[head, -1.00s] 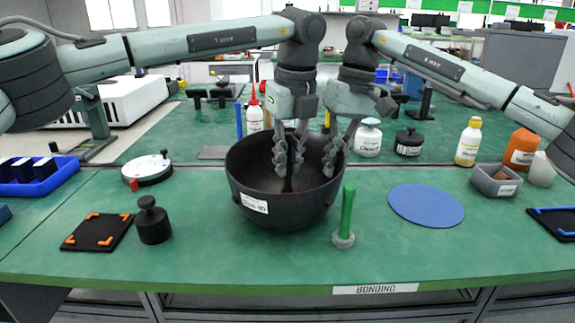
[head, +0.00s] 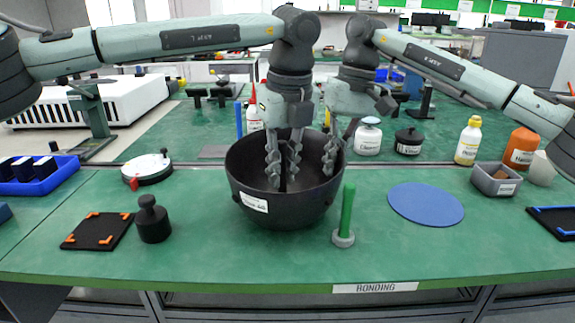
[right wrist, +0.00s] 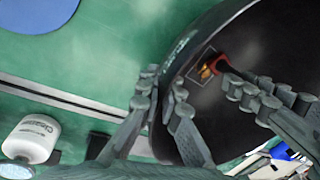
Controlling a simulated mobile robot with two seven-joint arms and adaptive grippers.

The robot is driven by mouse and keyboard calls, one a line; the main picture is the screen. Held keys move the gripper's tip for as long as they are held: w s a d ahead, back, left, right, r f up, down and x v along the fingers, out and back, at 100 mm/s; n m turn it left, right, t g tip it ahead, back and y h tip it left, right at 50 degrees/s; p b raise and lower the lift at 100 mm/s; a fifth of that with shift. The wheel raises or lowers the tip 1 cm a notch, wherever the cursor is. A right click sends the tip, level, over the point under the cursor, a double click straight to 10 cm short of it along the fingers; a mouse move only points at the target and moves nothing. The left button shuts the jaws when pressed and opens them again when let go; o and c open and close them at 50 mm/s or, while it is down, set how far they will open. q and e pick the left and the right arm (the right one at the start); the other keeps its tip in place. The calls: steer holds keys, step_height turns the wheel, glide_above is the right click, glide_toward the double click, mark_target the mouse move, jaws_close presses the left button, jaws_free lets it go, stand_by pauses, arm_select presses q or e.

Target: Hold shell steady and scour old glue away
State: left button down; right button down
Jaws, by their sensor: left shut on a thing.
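The shell (head: 290,212) is a black bowl with a white label, upright on the green bench; the right wrist view shows its inner wall (right wrist: 262,35). My left gripper (head: 282,170) reaches into the bowl from above, shut on a dark, thin tool that its fingers mostly hide. In the right wrist view a red piece (right wrist: 222,63), seemingly the tool's end, touches or lies just over an amber glue patch (right wrist: 207,70) inside the bowl. My right gripper (head: 333,155) is at the bowl's right rim; its fingers (right wrist: 205,110) stand apart in the right wrist view.
A green-handled stand (head: 347,212) is close in front of the bowl. A black weight (head: 153,222) and a black mat (head: 97,231) are at left. A blue disc (head: 426,204), grey bin (head: 496,181) and bottles (head: 468,142) are at right.

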mark_target(283, 142)
arm_select(q)
steer(key=shift+w+d+r, duration=0.15)
steer(key=shift+w, duration=1.3)
steer(key=shift+w+d+r, duration=0.1)
steer(key=shift+w+d, duration=0.05)
steer(key=shift+w, duration=1.3)
steer(key=shift+s+a, duration=0.2)
steer(key=shift+s, duration=2.95)
steer(key=shift+w+r, duration=0.15)
steer(key=shift+r, duration=3.45)
